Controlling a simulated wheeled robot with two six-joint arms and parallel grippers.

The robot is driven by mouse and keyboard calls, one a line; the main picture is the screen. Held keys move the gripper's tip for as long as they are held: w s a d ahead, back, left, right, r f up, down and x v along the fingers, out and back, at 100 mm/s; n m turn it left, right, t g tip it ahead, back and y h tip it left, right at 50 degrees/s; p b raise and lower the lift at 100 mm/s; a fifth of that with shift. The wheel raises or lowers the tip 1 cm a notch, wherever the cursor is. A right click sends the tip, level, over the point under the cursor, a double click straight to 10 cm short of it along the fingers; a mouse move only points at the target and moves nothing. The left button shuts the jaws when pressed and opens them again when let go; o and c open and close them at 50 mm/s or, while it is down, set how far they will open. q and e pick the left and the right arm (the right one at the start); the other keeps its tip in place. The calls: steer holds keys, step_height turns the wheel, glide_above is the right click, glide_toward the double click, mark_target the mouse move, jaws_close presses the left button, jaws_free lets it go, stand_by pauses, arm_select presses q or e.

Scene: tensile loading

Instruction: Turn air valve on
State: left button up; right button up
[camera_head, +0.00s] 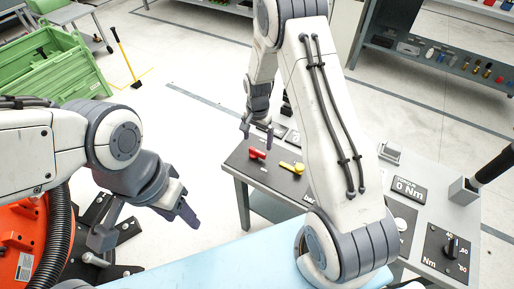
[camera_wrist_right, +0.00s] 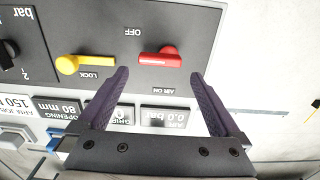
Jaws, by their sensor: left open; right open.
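The red air valve handle (camera_head: 257,153) is on the dark panel at the left end of the grey bench. In the right wrist view the red handle (camera_wrist_right: 160,58) lies sideways, with an OFF label on one side and an AIR ON label on the other. A yellow handle (camera_wrist_right: 84,64) marked LOCK is beside it. My right gripper (camera_wrist_right: 160,95) is open and empty, its fingers short of the red handle and apart from it in that view. In the head view it (camera_head: 257,130) is close above the panel. My left gripper (camera_head: 187,212) is open and empty, away from the bench.
The panel also carries a black bar knob (camera_wrist_right: 8,55) and an air display (camera_wrist_right: 165,117) reading 0.0 bar. Further right on the bench are a Nm dial (camera_head: 450,247) and a display (camera_head: 408,188) reading 0 Nm. Green crates (camera_head: 50,70) stand at far left.

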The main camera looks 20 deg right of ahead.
mark_target(257, 151)
step_height(257, 151, down, 6)
steer(key=shift+p, duration=0.4)
steer(key=c, duration=1.1)
